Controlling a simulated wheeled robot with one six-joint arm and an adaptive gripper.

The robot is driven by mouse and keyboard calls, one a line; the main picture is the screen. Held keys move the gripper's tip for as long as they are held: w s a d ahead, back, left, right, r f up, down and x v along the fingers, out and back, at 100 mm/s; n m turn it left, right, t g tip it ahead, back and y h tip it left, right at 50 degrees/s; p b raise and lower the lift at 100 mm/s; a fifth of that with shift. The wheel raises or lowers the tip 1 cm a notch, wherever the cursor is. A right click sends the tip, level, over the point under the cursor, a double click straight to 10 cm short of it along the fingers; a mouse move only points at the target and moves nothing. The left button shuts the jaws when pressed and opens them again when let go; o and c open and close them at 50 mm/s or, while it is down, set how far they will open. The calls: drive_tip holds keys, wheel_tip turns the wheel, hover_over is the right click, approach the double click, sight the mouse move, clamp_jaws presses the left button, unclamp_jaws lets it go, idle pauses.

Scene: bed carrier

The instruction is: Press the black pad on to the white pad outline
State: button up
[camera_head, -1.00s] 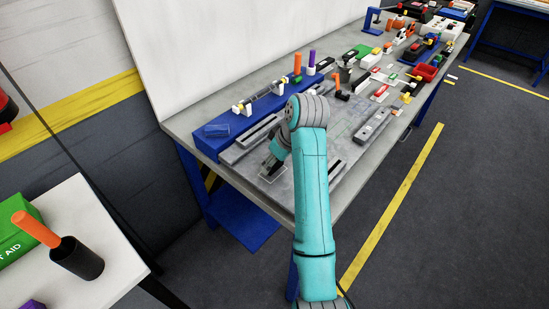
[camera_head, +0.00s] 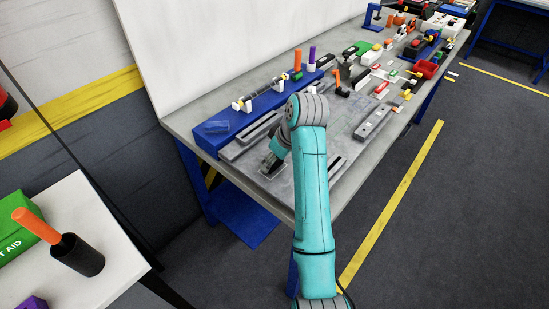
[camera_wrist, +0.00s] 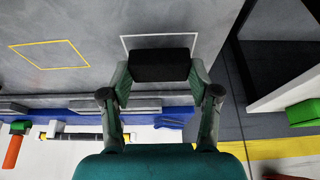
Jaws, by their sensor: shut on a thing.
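The black pad (camera_wrist: 160,65) is held between the two fingers of my gripper (camera_wrist: 160,72) in the wrist view. The white pad outline (camera_wrist: 160,38) shows on the grey plate just beyond the pad, and its near part is hidden behind the pad. The pad overlaps the outline in the picture; I cannot tell whether it touches the plate. In the head view my gripper (camera_head: 268,165) is low over the near left corner of the plate, with a white line (camera_head: 272,177) beside it. The pad is not clearly visible there.
A yellow outline (camera_wrist: 48,53) lies on the plate to the left in the wrist view. A blue block (camera_head: 212,138) with fixtures runs along the back of the workbench (camera_head: 180,122). Several tools and parts crowd the far end. A white side table (camera_head: 105,225) stands at left.

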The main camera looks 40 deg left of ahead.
drive_tip(key=shift+f, duration=0.65)
idle(0.5)
drive_tip(key=o, duration=0.8)
drive_tip(key=shift+r, duration=0.1)
